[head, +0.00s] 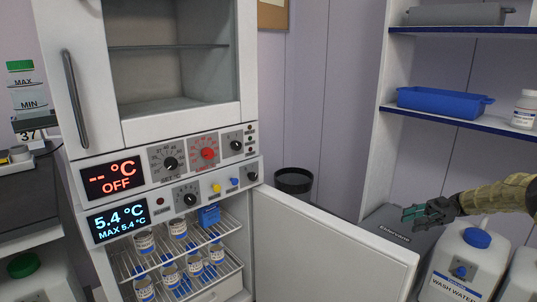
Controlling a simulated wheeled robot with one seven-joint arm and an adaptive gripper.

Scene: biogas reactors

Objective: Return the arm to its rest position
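My gripper (408,214) is at the right of the head view, with dark fingers and teal pads pointing left. My arm (495,197), in a tan and black cover, comes in from the right edge. The gripper is raised in front of the shelf unit, left of and above a white wash-water canister (460,262). No object shows in it. The fingers are too small and too side-on to tell whether they are apart.
The lower cabinet's door (330,255) stands wide open toward the gripper. Labelled jars (145,243) and a blue item (209,215) sit on its wire racks. The upper cabinet (170,75) looks empty. A blue tray (445,102) is on the shelf. A black bin (293,182) stands behind the door.

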